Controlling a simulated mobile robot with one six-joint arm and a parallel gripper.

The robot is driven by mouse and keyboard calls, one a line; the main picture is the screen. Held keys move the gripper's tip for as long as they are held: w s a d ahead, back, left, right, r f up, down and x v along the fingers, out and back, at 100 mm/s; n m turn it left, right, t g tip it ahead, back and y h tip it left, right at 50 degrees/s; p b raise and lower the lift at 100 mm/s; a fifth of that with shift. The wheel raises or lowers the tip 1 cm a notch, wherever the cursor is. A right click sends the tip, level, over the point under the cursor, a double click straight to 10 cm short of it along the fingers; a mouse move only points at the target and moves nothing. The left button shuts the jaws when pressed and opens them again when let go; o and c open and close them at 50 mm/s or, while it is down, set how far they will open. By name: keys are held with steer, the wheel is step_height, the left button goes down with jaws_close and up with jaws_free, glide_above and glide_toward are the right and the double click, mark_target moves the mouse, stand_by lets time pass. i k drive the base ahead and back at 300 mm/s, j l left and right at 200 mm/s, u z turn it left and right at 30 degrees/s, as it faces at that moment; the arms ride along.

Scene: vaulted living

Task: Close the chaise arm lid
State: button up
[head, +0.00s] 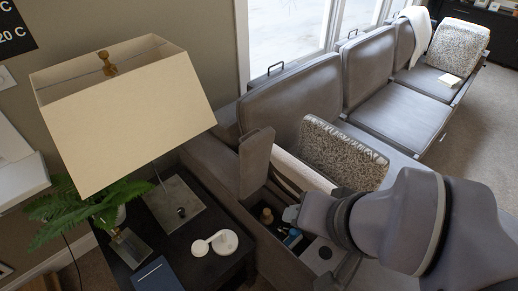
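The chaise arm lid (256,163) is a grey upholstered panel. It stands upright at the far left end of the open chaise arm box (262,238). Inside the box I see small items, among them a brown-topped bottle (267,215) and blue things (292,238). My gripper (290,214) is over the box, to the right of and below the lid in the picture. It appears apart from the lid. Its fingers are small and partly hidden by my wrist, so I cannot tell whether they are open or shut.
A dark side table (220,268) on the left holds a lamp (125,105), a plant (85,207), a white charger (216,243) and a blue book (155,277). A patterned cushion (342,155) leans on the grey sofa (395,115) behind my arm. Carpet is clear at far right.

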mark_target(255, 153)
steer(key=j+z, duration=0.2)
steer(key=j, duration=0.35)
steer(key=j+z, duration=0.2)
steer(key=j, duration=0.35)
steer(key=k+j+z, duration=0.2)
steer(key=j, duration=0.3)
steer(key=j+z, duration=0.25)
steer(key=j, duration=0.3)
steer(key=k+j+z, duration=0.2)
steer(key=j, duration=0.3)
steer(key=k+j+z, duration=0.2)
steer(key=j, duration=0.25)
steer(key=k+j+z, duration=0.2)
steer(key=j, duration=0.25)
steer(key=k+j+z, duration=0.2)
steer(key=k+j, duration=0.15)
steer(key=l+u, duration=0.25)
steer(key=l, duration=1.05)
steer(key=l+u, duration=0.3)
steer(key=l, duration=1)
steer(key=i+l+u, duration=0.2)
steer(key=i, duration=0.35)
steer(key=i+u, duration=0.15)
steer(key=i, duration=0.4)
steer(key=i+l+u, duration=0.2)
steer(key=i, duration=0.3)
steer(key=i+l, duration=0.05)
steer(key=l, duration=0.05)
